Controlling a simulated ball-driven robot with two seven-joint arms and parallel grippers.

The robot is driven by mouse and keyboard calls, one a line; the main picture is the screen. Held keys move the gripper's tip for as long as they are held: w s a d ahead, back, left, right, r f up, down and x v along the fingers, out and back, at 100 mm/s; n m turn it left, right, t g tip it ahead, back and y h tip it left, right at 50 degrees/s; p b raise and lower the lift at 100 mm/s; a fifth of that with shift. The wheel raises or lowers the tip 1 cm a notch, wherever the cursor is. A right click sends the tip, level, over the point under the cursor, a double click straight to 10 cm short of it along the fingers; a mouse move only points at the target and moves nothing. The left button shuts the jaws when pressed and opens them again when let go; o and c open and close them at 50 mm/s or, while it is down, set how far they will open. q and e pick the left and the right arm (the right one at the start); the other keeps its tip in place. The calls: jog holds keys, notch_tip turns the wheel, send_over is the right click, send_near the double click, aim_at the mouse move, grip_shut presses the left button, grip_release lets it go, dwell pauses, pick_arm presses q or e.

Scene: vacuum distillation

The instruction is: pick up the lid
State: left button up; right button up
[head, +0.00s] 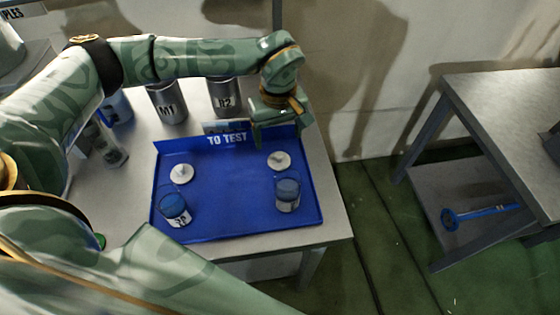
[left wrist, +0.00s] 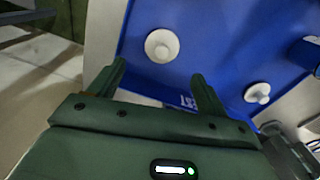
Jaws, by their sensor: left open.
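Two white round lids with small knobs lie in the blue tray (head: 232,230). The right lid (head: 279,161) also shows in the left wrist view (left wrist: 162,46), and the left lid (head: 181,173) shows there too (left wrist: 257,93). My left gripper (head: 281,134) is open and empty above the tray's back right corner. In the left wrist view its fingertips (left wrist: 158,76) are spread, with the right lid just beyond the gap between them, not touching. My right gripper is not in view.
A flask (head: 111,152) is at left. The tray's middle is clear.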

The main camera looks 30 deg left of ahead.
aim_at(279, 153)
pick_arm(q)
jog(key=f, duration=0.3)
jog(key=f+b, duration=0.1)
jog(key=f, duration=0.3)
jog(key=shift+s+d+f+b, duration=0.1)
jog(key=shift+s+b, duration=0.1)
jog(key=shift+b, duration=0.1)
jog(key=c, duration=1.1)
